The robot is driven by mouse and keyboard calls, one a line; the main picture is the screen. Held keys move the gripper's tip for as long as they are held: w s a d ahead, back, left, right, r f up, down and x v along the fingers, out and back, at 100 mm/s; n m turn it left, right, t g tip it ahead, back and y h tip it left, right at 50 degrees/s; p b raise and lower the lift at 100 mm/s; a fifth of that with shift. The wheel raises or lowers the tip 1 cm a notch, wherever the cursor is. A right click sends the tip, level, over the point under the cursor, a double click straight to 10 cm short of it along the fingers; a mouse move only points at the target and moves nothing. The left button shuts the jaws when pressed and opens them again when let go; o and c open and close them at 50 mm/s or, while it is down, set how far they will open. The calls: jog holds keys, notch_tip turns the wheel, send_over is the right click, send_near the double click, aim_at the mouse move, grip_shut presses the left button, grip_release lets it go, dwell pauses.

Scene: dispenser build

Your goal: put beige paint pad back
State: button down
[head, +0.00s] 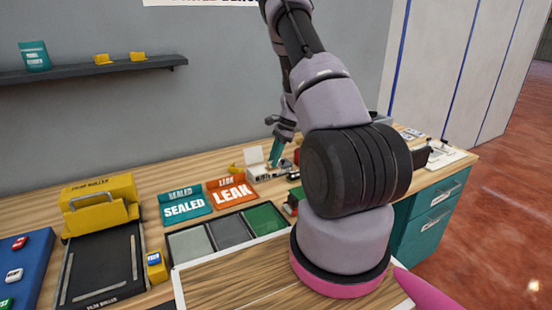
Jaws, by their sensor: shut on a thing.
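My gripper (281,138) is small and far off in the head view, over the back of the bench. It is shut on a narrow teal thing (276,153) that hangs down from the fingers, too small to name. Just below and left of it stands a white or pale beige open case (255,162) with a raised flap and dark parts in front. I cannot pick out a beige paint pad for certain. My own arm hides much of the bench to the right.
Teal SEALED (184,207) and orange LEAK (232,192) signs stand left of the gripper. In front lies a tray with grey and green sections (228,233). A yellow-and-black film roller (100,215) and a blue board (22,268) fill the left. A wall shelf (90,72) hangs above.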

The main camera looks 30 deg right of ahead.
aim_at(274, 172)
jog(key=shift+f, duration=3.1)
jog(key=shift+f, duration=0.55)
grip_release()
jog(key=shift+r, duration=4)
